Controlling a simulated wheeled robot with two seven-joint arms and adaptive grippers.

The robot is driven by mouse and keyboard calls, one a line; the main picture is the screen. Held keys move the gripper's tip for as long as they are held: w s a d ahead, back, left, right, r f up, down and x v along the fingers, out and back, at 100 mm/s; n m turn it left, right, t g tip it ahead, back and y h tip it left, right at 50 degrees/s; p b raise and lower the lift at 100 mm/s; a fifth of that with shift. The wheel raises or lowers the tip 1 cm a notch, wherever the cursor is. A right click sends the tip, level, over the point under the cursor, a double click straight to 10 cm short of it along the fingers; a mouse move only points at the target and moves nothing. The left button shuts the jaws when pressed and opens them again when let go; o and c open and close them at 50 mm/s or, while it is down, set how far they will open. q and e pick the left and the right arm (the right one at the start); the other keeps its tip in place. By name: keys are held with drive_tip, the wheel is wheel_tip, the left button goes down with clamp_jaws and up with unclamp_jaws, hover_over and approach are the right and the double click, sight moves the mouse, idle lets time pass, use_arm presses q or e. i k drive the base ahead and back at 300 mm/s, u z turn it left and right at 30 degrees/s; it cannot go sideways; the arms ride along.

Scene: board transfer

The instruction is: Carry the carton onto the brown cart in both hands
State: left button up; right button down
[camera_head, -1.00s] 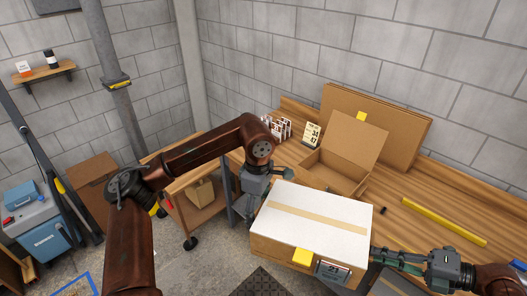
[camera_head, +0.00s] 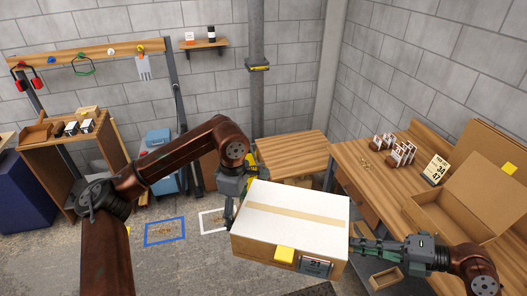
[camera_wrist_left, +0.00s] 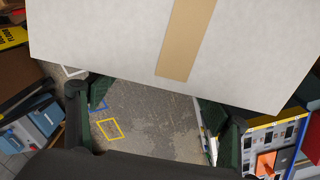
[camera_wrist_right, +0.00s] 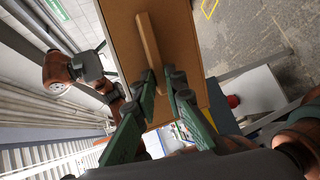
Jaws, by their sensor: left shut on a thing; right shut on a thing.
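The carton (camera_head: 292,210) has a white top with a tan tape strip, brown sides, a yellow patch and a label on its front. It is held up in front of me, about level. My left gripper (camera_head: 234,203) is at its left side, its fingertips partly hidden, and is shut on it. My right gripper (camera_head: 360,242) is shut on its right side; the right wrist view shows the fingers around a wooden bar (camera_wrist_right: 149,42) on the carton's wall. The brown cart (camera_head: 290,150) stands behind the carton, its wooden top bare and its lower part mostly hidden.
A wooden workbench (camera_head: 375,185) with an open box (camera_head: 465,205), card racks and a number sign runs along the right. A wooden shelf unit (camera_head: 70,135) stands at the left. Blue (camera_head: 165,231) and white floor outlines lie on clear floor left of the carton.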

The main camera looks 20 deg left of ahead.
sight(285, 154)
drive_tip(key=u, duration=1.4)
drive_tip(key=i, duration=3.4)
drive_tip(key=u, duration=1.15)
drive_tip(key=i, duration=0.45)
drive_tip(key=z, duration=1.05)
